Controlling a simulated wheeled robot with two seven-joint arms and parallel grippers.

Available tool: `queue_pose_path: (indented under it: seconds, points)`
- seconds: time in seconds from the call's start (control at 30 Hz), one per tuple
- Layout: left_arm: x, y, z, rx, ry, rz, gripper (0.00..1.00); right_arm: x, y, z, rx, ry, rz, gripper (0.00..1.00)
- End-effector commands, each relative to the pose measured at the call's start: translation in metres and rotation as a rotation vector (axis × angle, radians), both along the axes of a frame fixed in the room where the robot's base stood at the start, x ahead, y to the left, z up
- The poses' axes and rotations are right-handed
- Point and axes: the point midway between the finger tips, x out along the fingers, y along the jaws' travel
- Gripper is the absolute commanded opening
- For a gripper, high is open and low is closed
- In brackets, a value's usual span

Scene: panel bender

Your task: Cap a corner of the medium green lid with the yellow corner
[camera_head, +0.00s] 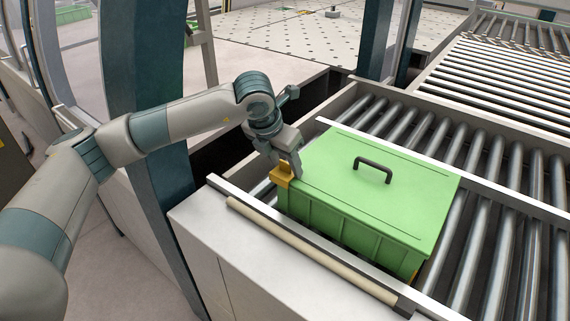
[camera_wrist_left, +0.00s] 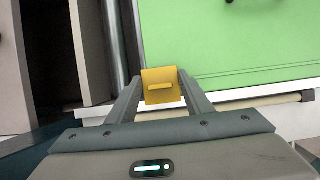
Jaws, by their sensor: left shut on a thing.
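The green lid (camera_head: 345,195) with a dark handle (camera_head: 373,168) closes a green box (camera_head: 345,238) on the roller conveyor. The lid also shows in the left wrist view (camera_wrist_left: 230,45). My left gripper (camera_head: 288,170) is shut on the yellow corner (camera_head: 281,181), at the lid's left corner in the head view. In the left wrist view the yellow corner (camera_wrist_left: 160,84) sits between the two fingers, close beside the lid's edge. I cannot tell whether it is seated on the lid. My right gripper is not in view.
Metal rollers (camera_head: 430,130) surround the box, with a white rail (camera_head: 440,175) behind it. A white frame with a beige bar (camera_head: 310,248) runs along the front. A dark teal post (camera_head: 148,85) stands left, behind my arm.

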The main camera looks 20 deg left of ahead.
Motion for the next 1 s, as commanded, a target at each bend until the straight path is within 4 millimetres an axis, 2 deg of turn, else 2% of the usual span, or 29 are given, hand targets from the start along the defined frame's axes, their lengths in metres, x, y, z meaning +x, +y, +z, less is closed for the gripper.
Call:
queue_pose_path:
  seconds: [0.03,0.7,0.73,0.8,0.83,1.0]
  points:
    - [-0.0015,-0.0001,-0.0046,0.003,0.006,-0.001,0.25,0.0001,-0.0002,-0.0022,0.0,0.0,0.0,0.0]
    - [-0.004,-0.0002,-0.0111,0.006,0.017,-0.003,0.25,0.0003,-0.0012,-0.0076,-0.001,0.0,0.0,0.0]
    - [-0.004,-0.0002,-0.0112,0.006,0.017,-0.003,0.48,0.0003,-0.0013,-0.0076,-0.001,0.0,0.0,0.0]
    - [-0.0042,-0.0003,-0.0114,0.006,0.018,-0.004,0.65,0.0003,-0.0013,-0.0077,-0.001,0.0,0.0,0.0]
    - [-0.0042,-0.0004,-0.0115,0.006,0.017,-0.004,0.68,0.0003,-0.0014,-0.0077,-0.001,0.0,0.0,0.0]
    - [-0.0047,-0.0013,-0.0115,0.005,0.018,-0.006,0.68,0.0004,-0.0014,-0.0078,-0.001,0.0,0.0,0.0]
